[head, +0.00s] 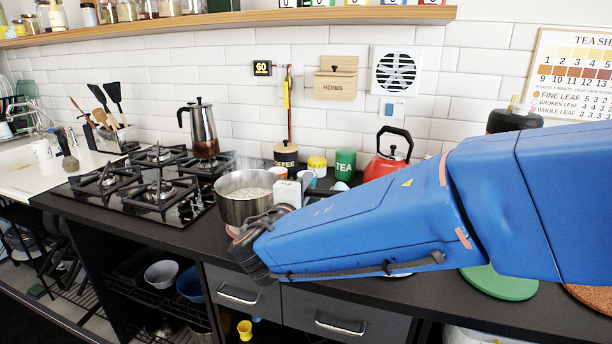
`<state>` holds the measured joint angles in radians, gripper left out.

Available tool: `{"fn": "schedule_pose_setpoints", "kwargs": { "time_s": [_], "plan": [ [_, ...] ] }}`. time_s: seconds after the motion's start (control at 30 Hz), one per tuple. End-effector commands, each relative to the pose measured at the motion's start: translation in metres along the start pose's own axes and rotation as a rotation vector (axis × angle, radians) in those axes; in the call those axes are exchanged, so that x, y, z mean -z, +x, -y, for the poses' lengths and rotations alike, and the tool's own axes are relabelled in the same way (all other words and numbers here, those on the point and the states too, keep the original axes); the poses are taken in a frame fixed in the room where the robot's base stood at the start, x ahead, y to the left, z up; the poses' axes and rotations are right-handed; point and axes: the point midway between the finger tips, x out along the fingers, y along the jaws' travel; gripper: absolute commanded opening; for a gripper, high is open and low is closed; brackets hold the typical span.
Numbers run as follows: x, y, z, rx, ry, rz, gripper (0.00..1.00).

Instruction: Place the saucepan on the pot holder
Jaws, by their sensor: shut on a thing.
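The steel saucepan (245,208) is upright just right of the hob, with pale, steaming contents. My gripper (268,222) is shut on the saucepan at its near right side; my blue arm hides the handle and most of the grip. I cannot tell whether the pan's base touches anything. A round green mat (500,284) lies on the counter at the right, partly behind my arm. A round cork mat (592,298) lies at the right edge, cut off by the picture. I cannot tell which of these is the pot holder. The saucepan is well left of both.
The gas hob (140,188) bears a moka pot (203,130) at the back. A red kettle (388,160), green tea tin (345,165) and coffee jar (286,156) stand along the wall. A small red object (233,231) shows below the pan. My arm hides much of the right counter (430,289).

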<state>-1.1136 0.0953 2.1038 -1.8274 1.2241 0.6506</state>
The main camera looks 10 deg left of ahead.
Motion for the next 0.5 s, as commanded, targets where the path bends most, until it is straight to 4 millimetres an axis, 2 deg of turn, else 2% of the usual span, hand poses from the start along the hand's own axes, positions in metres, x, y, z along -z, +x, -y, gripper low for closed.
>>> {"fn": "schedule_pose_setpoints", "kwargs": {
  "time_s": [0.5],
  "plan": [
    [-0.0002, 0.0000, 0.0060, -0.003, 0.005, 0.001, 0.00]
  ]
}}
